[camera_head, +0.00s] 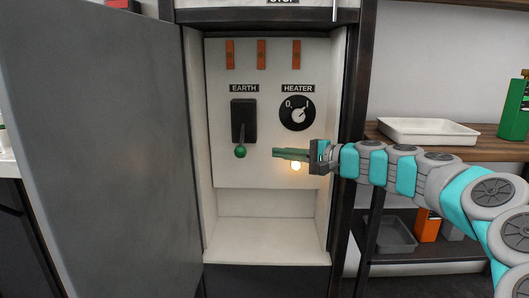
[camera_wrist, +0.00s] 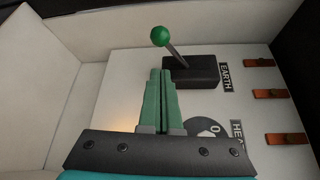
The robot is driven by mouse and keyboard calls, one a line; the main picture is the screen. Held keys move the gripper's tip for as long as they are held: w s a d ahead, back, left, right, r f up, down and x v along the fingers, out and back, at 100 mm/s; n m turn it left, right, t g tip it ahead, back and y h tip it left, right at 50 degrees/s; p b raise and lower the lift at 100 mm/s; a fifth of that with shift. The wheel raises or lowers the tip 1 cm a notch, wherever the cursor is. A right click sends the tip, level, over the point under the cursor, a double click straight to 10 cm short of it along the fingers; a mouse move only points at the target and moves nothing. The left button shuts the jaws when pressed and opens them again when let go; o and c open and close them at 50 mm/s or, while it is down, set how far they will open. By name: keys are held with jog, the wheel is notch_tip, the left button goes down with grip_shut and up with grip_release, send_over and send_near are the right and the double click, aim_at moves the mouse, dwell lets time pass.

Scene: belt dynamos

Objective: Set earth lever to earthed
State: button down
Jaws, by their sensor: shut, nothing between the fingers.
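The earth lever has a green ball knob (camera_head: 240,152) on a thin metal stem, coming out of a black housing (camera_head: 243,120) under the EARTH label. In the head view the knob hangs at the housing's lower end. The knob (camera_wrist: 160,36) and stem also show in the wrist view. My gripper (camera_head: 276,153) reaches in from the right, its green fingers shut and empty. Its tips lie to the right of the knob, at about the same height, apart from it. In the wrist view the closed fingers (camera_wrist: 160,75) point toward the lever's housing.
The HEATER dial (camera_head: 297,113) sits right of the lever, above my fingers. A lit lamp (camera_head: 296,166) is just below them. Orange parts (camera_head: 262,54) line the panel's top. The open cabinet door (camera_head: 110,150) stands at left. A white tray (camera_head: 428,131) rests on the right shelf.

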aim_at(242, 140)
jog(key=x, duration=0.9)
jog(key=shift+a, duration=0.2)
jog(key=shift+w+r+p, duration=0.1)
jog(key=shift+r+p, duration=0.05)
jog(key=shift+p, duration=0.2)
